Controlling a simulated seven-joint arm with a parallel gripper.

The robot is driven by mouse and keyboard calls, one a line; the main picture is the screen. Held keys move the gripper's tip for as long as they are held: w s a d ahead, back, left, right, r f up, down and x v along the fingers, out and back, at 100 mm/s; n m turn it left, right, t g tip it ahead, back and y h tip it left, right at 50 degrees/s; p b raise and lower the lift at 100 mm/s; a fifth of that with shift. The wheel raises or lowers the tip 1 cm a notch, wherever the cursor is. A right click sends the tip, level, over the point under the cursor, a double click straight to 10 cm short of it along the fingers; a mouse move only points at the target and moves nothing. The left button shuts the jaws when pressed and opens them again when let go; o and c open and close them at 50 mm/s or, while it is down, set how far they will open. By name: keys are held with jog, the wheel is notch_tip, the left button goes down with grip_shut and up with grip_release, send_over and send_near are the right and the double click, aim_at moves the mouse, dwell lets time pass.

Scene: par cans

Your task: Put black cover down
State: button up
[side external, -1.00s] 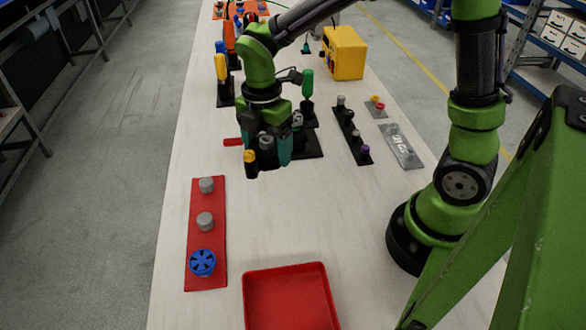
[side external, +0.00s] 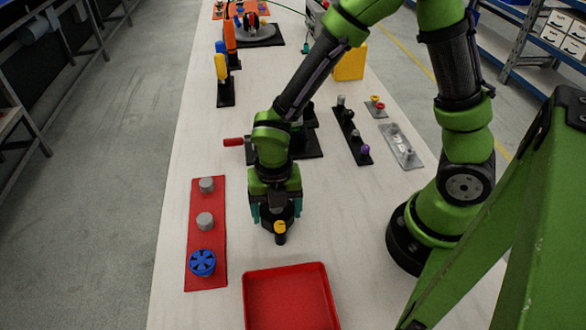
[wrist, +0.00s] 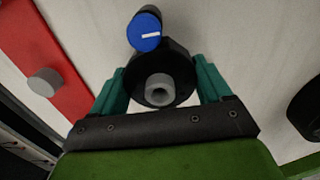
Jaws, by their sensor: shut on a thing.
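My gripper (side external: 276,211) is shut on the black cover (side external: 268,223), with a teal finger on each side of it. The wrist view shows the round black cover (wrist: 142,98) between the fingers, with a grey hollow knob (wrist: 160,89) in its middle. A small cylinder with a yellow part (side external: 280,228) is joined to its near edge; in the wrist view it shows a blue end (wrist: 145,32). The gripper is over the white table, right of the red plate and above the red tray in the picture. I cannot tell whether the cover touches the table.
The red plate (side external: 206,255) carries two grey pegs (side external: 205,221) and a blue wheel (side external: 202,262). The red tray (side external: 290,300) is empty. A black base with a red handle (side external: 234,142) stands behind my arm. Black and grey strips with knobs (side external: 353,138) lie at right.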

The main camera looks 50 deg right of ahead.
jog(key=shift+f, duration=0.3)
jog(key=shift+f, duration=0.15)
jog(key=o, duration=0.9)
notch_tip(320, 180, up, 11)
jog(key=s+d+r+m+t, duration=0.1)
jog(key=d+r+m+t, duration=0.1)
jog(key=m, duration=0.8)
jog(key=s+d+r+m+t+y, duration=0.1)
jog(key=d+r+m, duration=0.3)
jog(key=m, duration=0.6)
jog(key=s+d+r+m+t+y, duration=0.1)
jog(key=s+d+r+m+t, duration=0.2)
jog(key=r+m, duration=0.4)
jog(key=shift+d+m+t, duration=0.25)
jog(key=shift+m+t, duration=0.05)
jog(key=shift+m, duration=0.75)
jog(key=shift+d+m+t, duration=0.2)
jog(key=shift+m+t, duration=0.1)
jog(key=shift+m, duration=0.75)
